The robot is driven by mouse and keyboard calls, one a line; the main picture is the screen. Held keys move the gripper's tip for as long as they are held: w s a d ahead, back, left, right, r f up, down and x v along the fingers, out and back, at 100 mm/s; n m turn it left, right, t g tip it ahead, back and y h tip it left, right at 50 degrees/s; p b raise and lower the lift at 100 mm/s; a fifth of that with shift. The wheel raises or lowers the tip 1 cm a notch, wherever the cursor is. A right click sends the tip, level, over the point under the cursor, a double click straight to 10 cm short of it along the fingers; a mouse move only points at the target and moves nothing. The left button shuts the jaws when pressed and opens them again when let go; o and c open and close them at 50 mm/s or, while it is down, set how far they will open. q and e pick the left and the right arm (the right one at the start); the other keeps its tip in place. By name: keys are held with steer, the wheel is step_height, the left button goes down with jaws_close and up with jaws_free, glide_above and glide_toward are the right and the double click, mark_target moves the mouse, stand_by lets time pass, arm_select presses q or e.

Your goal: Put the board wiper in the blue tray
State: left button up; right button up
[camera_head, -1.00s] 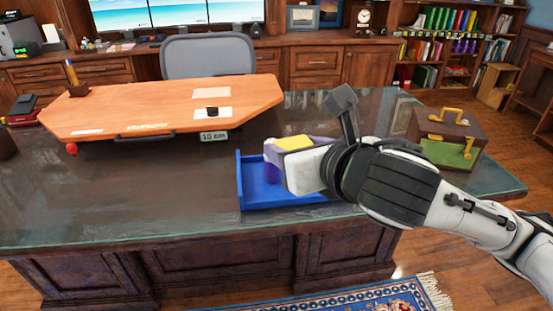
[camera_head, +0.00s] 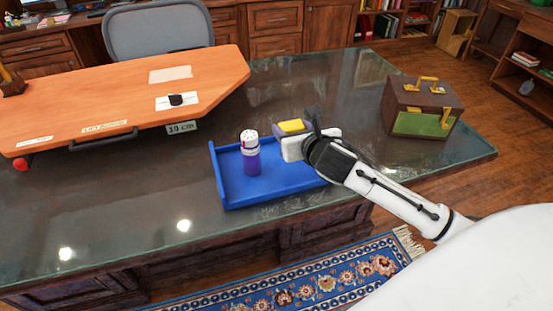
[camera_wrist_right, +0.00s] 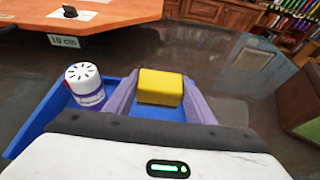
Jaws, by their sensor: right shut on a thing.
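The board wiper is a yellow block (camera_head: 290,126); in the right wrist view (camera_wrist_right: 160,87) it sits between two lavender fingers. My right gripper (camera_head: 288,132) is shut on it, at the back right part of the blue tray (camera_head: 217,172) as the head view sees it. In the wrist view the tray's blue (camera_wrist_right: 38,118) shows to the left and between the fingers below the wiper. I cannot tell the height of the wiper above the tray. My right wrist and forearm hide the tray's right end. My left gripper is not in view.
A white and purple bottle (camera_head: 251,155) stands upright in the tray's left half. An orange board (camera_head: 120,105) lies at left with a "10 cm" label. A brown case (camera_head: 422,105) stands at right. The dark desk top (camera_head: 110,215) is clear in front.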

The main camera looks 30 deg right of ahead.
step_height(320, 180, down, 6)
steer(key=shift+b, duration=0.55)
step_height(320, 180, down, 3)
steer(key=shift+f+b, duration=0.1)
steer(key=shift+b, duration=0.25)
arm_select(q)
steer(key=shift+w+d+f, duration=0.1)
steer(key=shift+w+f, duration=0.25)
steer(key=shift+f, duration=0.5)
arm_select(e)
steer(key=o, duration=1)
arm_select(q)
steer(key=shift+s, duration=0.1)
